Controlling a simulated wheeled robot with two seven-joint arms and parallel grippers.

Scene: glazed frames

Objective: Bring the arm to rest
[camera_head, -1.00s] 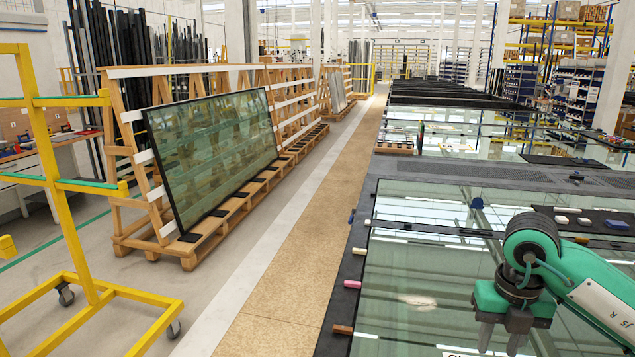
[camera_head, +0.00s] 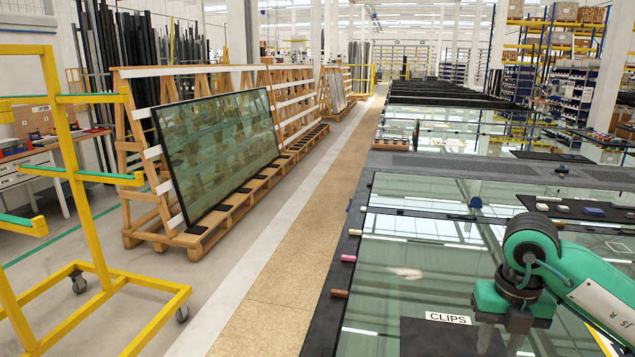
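My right arm comes in from the lower right, a green and grey arm marked "R". My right gripper (camera_head: 502,338) points down above the glass-topped table (camera_head: 400,250) at the bottom right. Its two dark fingers stand apart with a gap between them, and nothing shows in the gap. The fingertips reach close to the bottom edge of the picture. My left arm and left gripper are not in this view.
A dark mat with a "CLIPS" label (camera_head: 447,318) lies under the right gripper. A black tray (camera_head: 585,213) with small blocks lies behind the arm. A yellow rack (camera_head: 75,200) and a glazed frame on a wooden stand (camera_head: 215,155) are at left. The walkway (camera_head: 285,255) is clear.

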